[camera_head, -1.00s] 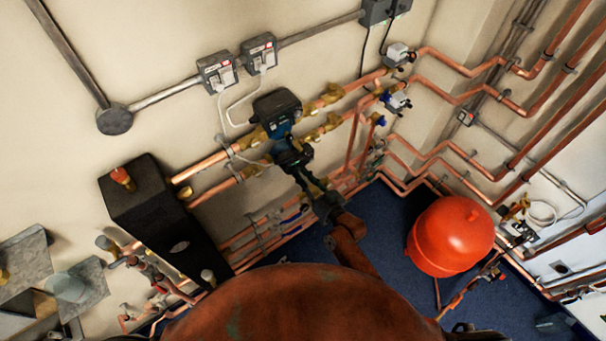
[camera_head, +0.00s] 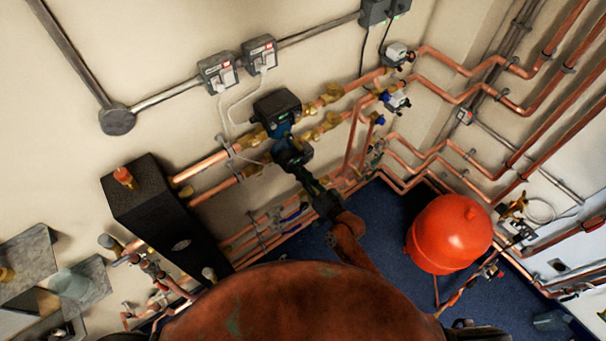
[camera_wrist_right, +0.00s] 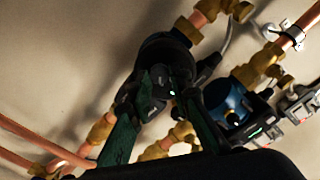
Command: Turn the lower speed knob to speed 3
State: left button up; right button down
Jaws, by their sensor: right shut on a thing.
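Two dark pumps with blue bodies sit on the copper pipes on the wall. The upper pump (camera_head: 277,106) is clear of my arm. My right gripper (camera_head: 304,177) reaches up from below to the front of the lower pump (camera_head: 292,151). In the right wrist view, the green fingers of my right gripper (camera_wrist_right: 160,101) are shut on the lower speed knob (camera_wrist_right: 160,84), one finger on each side. Small green lights show by the knob, but the speed setting is too small to read. The upper pump (camera_wrist_right: 235,106) shows beside it there. My left gripper is not in view.
Copper pipes with brass valves (camera_head: 333,92) run close around the pumps. A black box (camera_head: 160,215) stands to the left, and a red vessel (camera_head: 448,235) stands on the blue floor at right. Switch boxes (camera_head: 217,72) with cables hang above.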

jog(key=shift+w+d+r, duration=0.1)
jog(key=c, duration=1.8)
grip_release()
jog(key=shift+o, duration=0.2)
jog(key=v, duration=1.2)
